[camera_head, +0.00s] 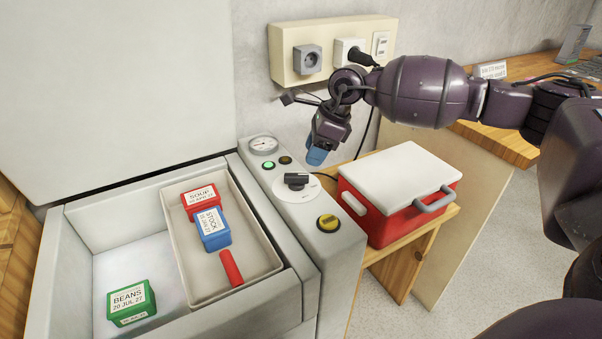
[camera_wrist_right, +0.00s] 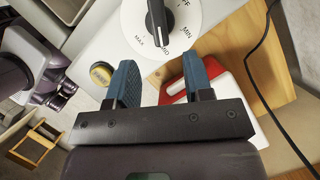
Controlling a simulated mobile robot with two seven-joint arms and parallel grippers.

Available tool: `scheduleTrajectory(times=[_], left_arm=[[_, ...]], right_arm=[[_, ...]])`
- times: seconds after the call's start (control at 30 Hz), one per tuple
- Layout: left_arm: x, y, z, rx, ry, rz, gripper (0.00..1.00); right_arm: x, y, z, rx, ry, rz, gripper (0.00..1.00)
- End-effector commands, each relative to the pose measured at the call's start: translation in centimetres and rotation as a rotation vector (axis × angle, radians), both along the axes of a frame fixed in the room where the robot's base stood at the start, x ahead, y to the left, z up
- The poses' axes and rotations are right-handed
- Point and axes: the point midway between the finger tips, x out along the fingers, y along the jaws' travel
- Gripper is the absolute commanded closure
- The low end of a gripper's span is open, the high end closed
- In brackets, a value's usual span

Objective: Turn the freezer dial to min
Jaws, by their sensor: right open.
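The freezer dial (camera_head: 297,180) is a black knob on a round white plate, on the grey control strip beside the open freezer. In the right wrist view the dial (camera_wrist_right: 157,18) is at the top, its plate marked MAX, MID, MIN and OFF. The knob's lower end points near MID; I cannot tell which end is its pointer. My right gripper (camera_head: 316,156) is above and right of the dial, apart from it. In the wrist view its blue fingers (camera_wrist_right: 162,78) are spread with nothing between them. My left gripper is not in view.
The freezer basket (camera_head: 187,260) holds food boxes. A black cord hangs behind my gripper.

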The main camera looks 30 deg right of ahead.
Motion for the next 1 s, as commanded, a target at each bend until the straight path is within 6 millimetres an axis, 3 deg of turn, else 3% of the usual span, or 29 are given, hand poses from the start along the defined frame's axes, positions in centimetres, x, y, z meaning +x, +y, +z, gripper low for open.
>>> scheduleTrajectory(times=[0.03, 0.2, 0.4, 0.87, 1.0], left_arm=[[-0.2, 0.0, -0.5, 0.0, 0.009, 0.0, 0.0], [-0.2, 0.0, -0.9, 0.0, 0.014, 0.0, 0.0], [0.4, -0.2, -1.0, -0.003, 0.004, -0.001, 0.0], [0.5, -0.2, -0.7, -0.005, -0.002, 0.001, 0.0], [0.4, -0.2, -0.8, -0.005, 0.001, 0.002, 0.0]], right_arm=[[0.2, 0.4, -1.3, 0.001, 0.007, 0.002, 0.53], [0.8, 1.3, -3.9, 0.002, 0.007, 0.0, 0.53], [1.3, 2.0, -5.9, 0.003, 0.003, -0.002, 0.53], [1.5, 2.3, -6.6, 0.002, -0.001, -0.001, 0.53], [1.5, 2.3, -6.5, 0.002, -0.001, -0.001, 0.75]])
